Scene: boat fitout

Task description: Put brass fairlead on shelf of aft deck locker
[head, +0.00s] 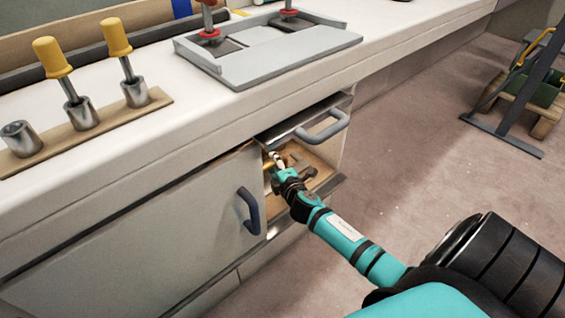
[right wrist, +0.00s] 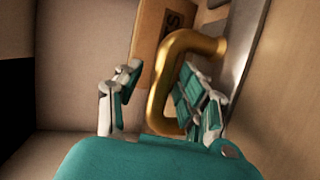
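The brass fairlead (right wrist: 159,85), a gold-coloured bent bar, stands in front of my right gripper (right wrist: 160,103) in the right wrist view. One leg lies between the two fingers. The right finger overlaps the loop, and a gap shows between the left finger and the brass. The fingers are apart. In the head view my right gripper (head: 279,163) reaches into the open compartment of the locker (head: 318,160) under the counter, with a bit of brass beside it. The locker has a wooden floor or shelf inside. My left gripper is not in view.
A raised front with a grey handle (head: 325,127) sits just above the opening. A closed door with a dark blue handle (head: 250,210) is to its left. The counter holds a grey tray (head: 265,65) and a wooden strip (head: 100,121) with yellow-handled tools.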

